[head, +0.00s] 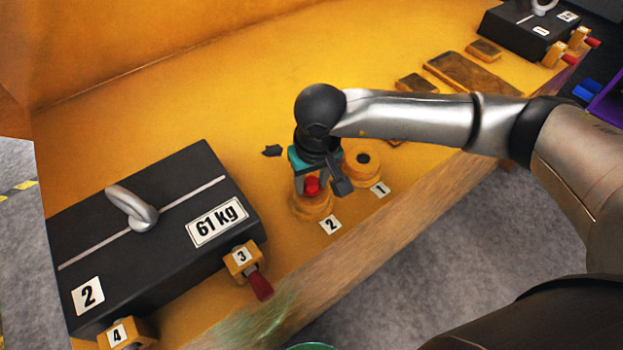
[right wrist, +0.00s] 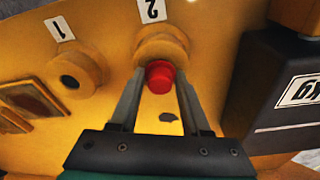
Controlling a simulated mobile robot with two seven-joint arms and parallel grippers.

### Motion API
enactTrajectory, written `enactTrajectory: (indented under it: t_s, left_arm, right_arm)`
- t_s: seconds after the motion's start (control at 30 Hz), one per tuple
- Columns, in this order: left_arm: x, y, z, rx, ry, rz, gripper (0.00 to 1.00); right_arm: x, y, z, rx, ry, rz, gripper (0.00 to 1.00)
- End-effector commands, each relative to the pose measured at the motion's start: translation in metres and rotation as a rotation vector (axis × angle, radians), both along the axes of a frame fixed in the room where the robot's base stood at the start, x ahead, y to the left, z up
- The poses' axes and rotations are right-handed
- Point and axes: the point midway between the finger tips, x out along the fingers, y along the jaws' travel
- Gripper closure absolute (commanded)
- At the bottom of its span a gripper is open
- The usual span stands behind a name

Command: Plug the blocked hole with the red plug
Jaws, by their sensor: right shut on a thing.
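The red plug (head: 312,186) is between the fingers of my right gripper (head: 318,187), which is shut on it. It also shows in the right wrist view (right wrist: 160,77), lined up with the round yellow boss at label 2 (head: 313,208). The plug hides that boss's hole, and I cannot tell whether it is inside the hole or just above it. The yellow boss at label 1 (head: 362,162) stands beside it with a dark round hole showing in its top; I cannot tell whether that hole is blocked. My left gripper is not in view.
A red-tipped part sticks out from block 3. Brown plates (head: 470,77) and another black casting (head: 520,32) lie at the far right.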

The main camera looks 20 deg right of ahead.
Motion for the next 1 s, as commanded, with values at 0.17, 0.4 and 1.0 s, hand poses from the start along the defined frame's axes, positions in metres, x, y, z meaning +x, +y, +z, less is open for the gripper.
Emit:
enactTrajectory:
  t_s: [0.17,0.4,1.0]
  left_arm:
    - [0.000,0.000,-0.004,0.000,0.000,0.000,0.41]
    - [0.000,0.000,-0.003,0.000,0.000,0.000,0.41]
    - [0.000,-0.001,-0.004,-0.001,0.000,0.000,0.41]
  right_arm:
    - [0.000,0.000,-0.003,0.000,0.000,0.000,0.50]
    - [-0.001,0.001,-0.003,0.002,0.001,0.001,0.23]
    - [-0.002,0.002,0.008,0.006,-0.001,0.004,0.18]
